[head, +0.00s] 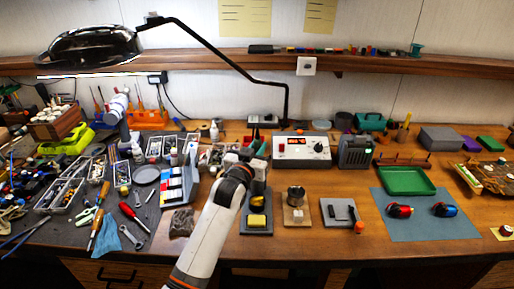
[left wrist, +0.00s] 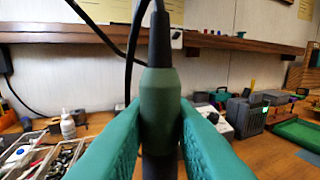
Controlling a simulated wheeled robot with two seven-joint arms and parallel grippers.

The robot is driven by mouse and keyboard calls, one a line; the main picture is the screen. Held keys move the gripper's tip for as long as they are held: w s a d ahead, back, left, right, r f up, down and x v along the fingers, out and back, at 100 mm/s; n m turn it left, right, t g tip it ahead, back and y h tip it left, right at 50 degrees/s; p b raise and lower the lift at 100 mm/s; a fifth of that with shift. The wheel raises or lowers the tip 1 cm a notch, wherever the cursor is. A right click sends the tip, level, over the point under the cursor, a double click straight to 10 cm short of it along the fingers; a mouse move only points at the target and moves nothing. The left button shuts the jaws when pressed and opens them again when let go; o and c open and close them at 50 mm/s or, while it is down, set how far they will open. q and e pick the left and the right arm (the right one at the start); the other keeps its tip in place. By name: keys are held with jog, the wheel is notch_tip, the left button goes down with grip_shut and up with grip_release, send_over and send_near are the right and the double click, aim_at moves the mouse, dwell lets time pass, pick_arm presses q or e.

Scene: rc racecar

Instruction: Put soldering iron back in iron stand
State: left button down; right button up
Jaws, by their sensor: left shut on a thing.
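My left gripper (head: 257,164) is over the middle of the bench, above the dark iron stand (head: 248,229) with its yellow sponge (head: 257,220). In the left wrist view its green fingers (left wrist: 160,128) are shut on the dark green handle of the soldering iron (left wrist: 162,95). The handle stands about upright there, with its black cable end at the top. The iron's tip is out of the wrist view, and the gripper and arm hide much of the iron in the head view. Part of the stand is behind my arm. My right gripper is not seen.
A white soldering station (head: 301,152) stands behind the stand. A small holder (head: 295,215) and a grey pad (head: 338,212) are to its right. A blue-grey mat (head: 425,226) lies farther right. Tools and trays crowd the left side. A lamp arm (head: 235,66) hangs above.

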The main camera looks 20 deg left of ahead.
pick_arm(q)
jog(key=shift+f, duration=0.2)
jog(key=c, duration=1.2)
grip_release()
jog(key=shift+o, duration=0.4)
jog(key=o, duration=0.3)
jog(key=shift+s, duration=0.1)
